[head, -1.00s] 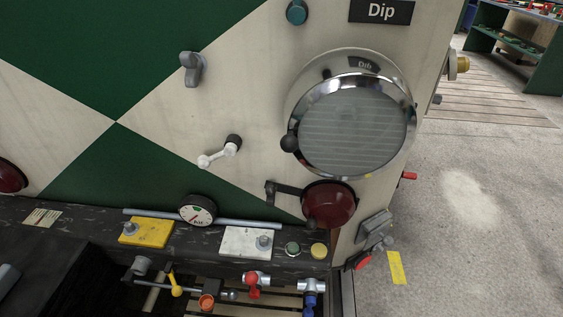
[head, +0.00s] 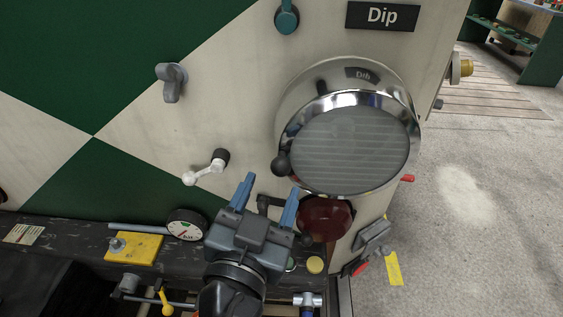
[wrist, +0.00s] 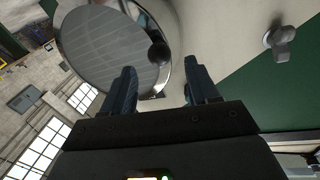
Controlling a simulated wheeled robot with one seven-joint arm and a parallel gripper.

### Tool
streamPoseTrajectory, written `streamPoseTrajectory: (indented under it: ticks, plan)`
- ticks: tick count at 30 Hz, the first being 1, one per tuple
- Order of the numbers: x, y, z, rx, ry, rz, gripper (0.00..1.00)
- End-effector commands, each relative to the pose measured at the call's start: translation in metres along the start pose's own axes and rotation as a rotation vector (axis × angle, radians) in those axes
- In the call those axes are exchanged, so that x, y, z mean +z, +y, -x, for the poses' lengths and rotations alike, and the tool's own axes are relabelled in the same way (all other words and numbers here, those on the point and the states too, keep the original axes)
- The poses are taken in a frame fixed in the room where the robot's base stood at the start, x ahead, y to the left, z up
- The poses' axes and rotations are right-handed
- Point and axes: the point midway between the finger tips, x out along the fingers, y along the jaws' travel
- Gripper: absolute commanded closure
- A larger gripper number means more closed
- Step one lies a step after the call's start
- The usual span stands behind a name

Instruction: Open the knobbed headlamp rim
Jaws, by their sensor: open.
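The chrome headlamp rim (head: 407,170) surrounds a round ribbed lens (head: 350,150) on the cream panel, under the "Dip" sign. A dark round knob (head: 281,163) sits on the rim's left side. The knob appears apart from both fingers.
A red lamp (head: 325,218) on a dark bracket is close to the right of my gripper. A white crank (head: 205,172) and a grey handle (head: 172,82) are on the panel to the left. A gauge (head: 186,225) and yellow block (head: 134,248) stand on the ledge. Floor is open at right.

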Motion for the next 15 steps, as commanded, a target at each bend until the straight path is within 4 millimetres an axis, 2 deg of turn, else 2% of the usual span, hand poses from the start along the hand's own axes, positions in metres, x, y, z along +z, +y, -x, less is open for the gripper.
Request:
streamPoseTrajectory:
  ticks: [9,15]
  plan:
    - [-0.002,0.001,-0.049,0.003,-0.001,0.001,0.41]
    - [0.000,0.001,-0.066,0.000,-0.002,0.002,0.41]
